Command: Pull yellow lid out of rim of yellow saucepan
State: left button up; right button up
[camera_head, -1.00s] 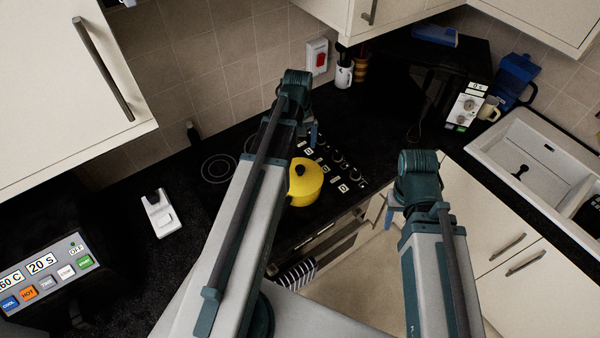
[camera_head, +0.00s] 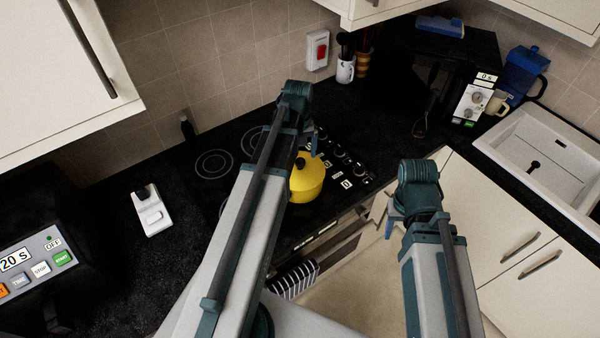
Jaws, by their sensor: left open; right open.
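The yellow saucepan (camera_head: 308,194) stands on the hob's front part, partly hidden behind my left arm. Its yellow lid (camera_head: 312,168) is on top, with a black knob; how it sits in the rim is too small to tell. My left gripper (camera_head: 316,143) is open, mostly hidden behind its own arm, with a blue finger showing just above and beyond the saucepan in the picture. My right gripper (camera_head: 391,222) is open and empty, in front of the counter's edge to the right of the saucepan, and mostly hidden by its wrist.
The black hob (camera_head: 214,165) has a row of knobs to the right of the saucepan. A white device (camera_head: 151,212) lies on the counter at left. A microwave (camera_head: 440,75) and a sink (camera_head: 535,150) are at right. A striped towel (camera_head: 294,279) hangs below the counter.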

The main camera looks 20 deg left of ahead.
aim_at(300, 161)
pick_arm(q)
jog(key=shift+w+d+f+b, duration=0.1)
jog(key=shift+w+f+b, duration=0.05)
jog(key=shift+f+b, duration=1.2)
jog(key=shift+w+f+b, duration=0.15)
jog(key=shift+f+b, duration=1.1)
jog(key=shift+f, duration=0.1)
jog(key=shift+r, duration=0.1)
jog(key=shift+s, duration=0.15)
grip_shut()
